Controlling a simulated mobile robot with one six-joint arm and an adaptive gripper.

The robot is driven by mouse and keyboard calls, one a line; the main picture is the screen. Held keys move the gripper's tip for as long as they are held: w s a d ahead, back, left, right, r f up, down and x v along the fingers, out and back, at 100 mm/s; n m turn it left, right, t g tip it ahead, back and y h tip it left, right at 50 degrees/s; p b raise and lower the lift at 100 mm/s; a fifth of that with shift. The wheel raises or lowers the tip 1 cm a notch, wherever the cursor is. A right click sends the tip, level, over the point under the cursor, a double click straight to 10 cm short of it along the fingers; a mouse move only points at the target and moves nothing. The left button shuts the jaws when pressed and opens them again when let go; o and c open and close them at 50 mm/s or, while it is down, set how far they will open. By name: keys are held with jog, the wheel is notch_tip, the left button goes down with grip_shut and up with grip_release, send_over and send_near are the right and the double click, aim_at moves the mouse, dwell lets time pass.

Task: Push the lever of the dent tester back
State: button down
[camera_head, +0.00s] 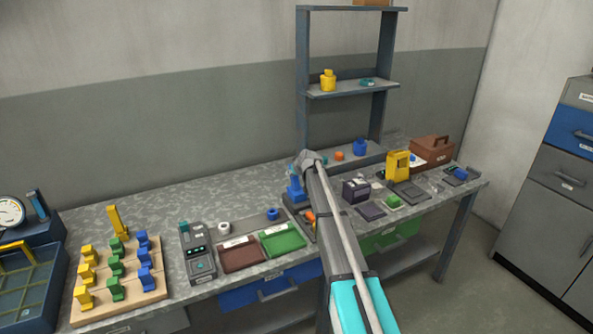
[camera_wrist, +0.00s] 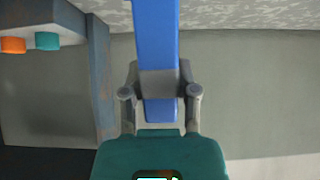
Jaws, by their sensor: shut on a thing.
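My gripper (camera_wrist: 160,85) is shut on a long blue bar (camera_wrist: 155,35) in the wrist view. The bar runs between the two fingers and on past the top edge of the picture. In the head view my gripper (camera_head: 308,160) is small and partly hidden by my arm. A blue upright piece (camera_head: 295,190) stands on a dark base just left of it, low in front of the shelf rack. It looks like the dent tester with its lever, but my arm covers much of it. An orange part (camera_head: 311,216) shows beside my arm.
A shelf rack (camera_head: 302,60) stands behind my gripper; its post (camera_wrist: 100,75) is close in the wrist view. On the bench are a brown tray (camera_head: 242,268), a green tray (camera_head: 282,249), a grey meter (camera_head: 197,268), a pegboard (camera_head: 98,291) and a yellow stand (camera_head: 391,165).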

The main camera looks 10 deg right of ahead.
jog(key=shift+w+a, duration=0.2)
jog(key=shift+a, duration=0.3)
jog(key=shift+d+g, duration=0.3)
jog(key=shift+d, duration=0.05)
jog(key=shift+c, duration=1.8)
grip_release()
jog(key=shift+f, duration=0.1)
jog(key=shift+d, duration=0.1)
